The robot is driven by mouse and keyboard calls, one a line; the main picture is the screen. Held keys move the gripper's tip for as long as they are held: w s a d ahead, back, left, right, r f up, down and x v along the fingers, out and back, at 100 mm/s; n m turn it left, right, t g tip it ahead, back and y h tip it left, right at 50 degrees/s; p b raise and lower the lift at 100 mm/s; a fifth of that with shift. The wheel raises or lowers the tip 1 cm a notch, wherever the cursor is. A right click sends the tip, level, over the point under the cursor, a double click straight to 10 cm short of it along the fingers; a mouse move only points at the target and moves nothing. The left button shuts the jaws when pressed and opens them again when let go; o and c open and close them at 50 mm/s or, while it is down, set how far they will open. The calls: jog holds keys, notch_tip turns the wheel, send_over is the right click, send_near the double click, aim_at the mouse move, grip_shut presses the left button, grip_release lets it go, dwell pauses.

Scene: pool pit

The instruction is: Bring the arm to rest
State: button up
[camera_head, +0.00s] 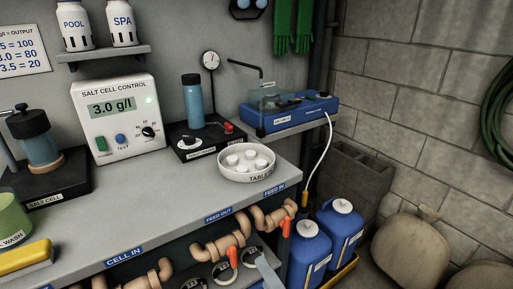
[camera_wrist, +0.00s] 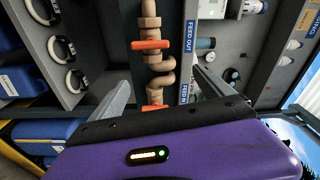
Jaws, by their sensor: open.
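My gripper (camera_wrist: 160,76) shows in the wrist view, with a purple body and two grey fingers spread wide apart. It is open, and nothing sits between the fingers. Beyond them are a tan feed pipe (camera_wrist: 151,25) and its orange valve handles (camera_wrist: 151,44); I cannot tell how far off they are. In the head view a pale grey piece at the bottom edge, in front of the pipes, looks like one finger. The rest of my arm is out of that view.
The grey counter (camera_head: 190,196) holds a salt cell control box (camera_head: 121,117), a white dish of tablets (camera_head: 246,175) and a blue bottle (camera_head: 192,101). Orange-handled pipes (camera_head: 222,247) run beneath its front edge. Blue jugs (camera_head: 309,249) stand at the right, near a tan sack (camera_head: 405,246).

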jog(key=s+d+r+n+t+h+p, duration=0.1)
jog(key=s+d+r+n+h+p, duration=0.15)
jog(key=s+d, duration=0.4)
jog(key=s+d+r+n+t+h+p, duration=0.1)
jog(key=s+d+n+h+p, duration=0.2)
jog(key=s+d, duration=0.35)
jog(key=s+d+r+n+g+h+p, duration=0.1)
jog(key=s+r, duration=0.3)
jog(key=s, duration=0.6)
jog(key=s+d+r+n+g+h+p, duration=0.2)
jog(key=s+d+r+n+p, duration=0.1)
jog(key=s, duration=0.8)
jog(key=shift+d+r+n+p, duration=0.15)
jog(key=shift+r+n+p, duration=0.2)
jog(key=shift+r+p, duration=0.1)
